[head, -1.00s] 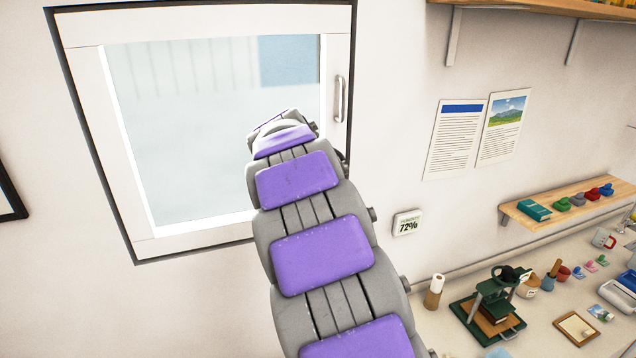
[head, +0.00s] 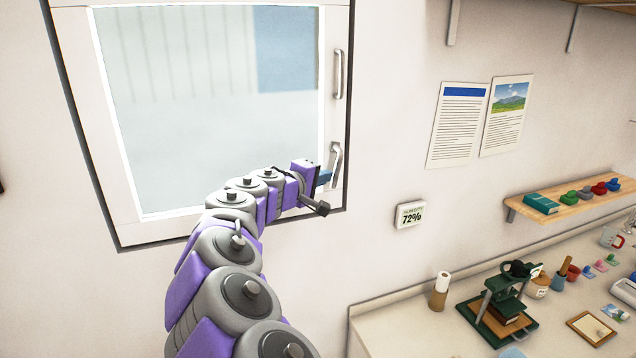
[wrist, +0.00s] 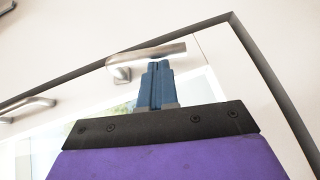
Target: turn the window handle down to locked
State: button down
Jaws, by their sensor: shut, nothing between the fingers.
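The window handle (head: 336,165) is a silver lever on the lower right of the white window frame. In the head view its mount is near the top and its bar runs downward, slightly tilted from vertical. In the wrist view the handle (wrist: 158,54) lies across the top, with its mount left of the fingers. My gripper (head: 326,177) is beside the lower part of the bar, on its left. In the wrist view its blue fingers (wrist: 158,66) are together, with their tips at the bar. I cannot tell whether they touch it.
A fixed pull handle (head: 338,75) is above the lever on the same frame; it also shows in the wrist view (wrist: 28,106). A humidity display (head: 410,214) hangs on the wall to the right. The workbench (head: 385,325) and small shelf (head: 570,197) stand farther right.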

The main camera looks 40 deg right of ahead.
jog(key=shift+s+d+f+b, duration=0.2)
jog(key=shift+d+f+b, duration=0.25)
jog(key=shift+d, duration=0.15)
dwell(0.4)
jog(key=s+a, duration=0.1)
jog(key=a, duration=1.2)
jog(key=shift+s, duration=0.2)
jog(key=shift+a, duration=0.2)
jog(key=shift+s+f, duration=0.1)
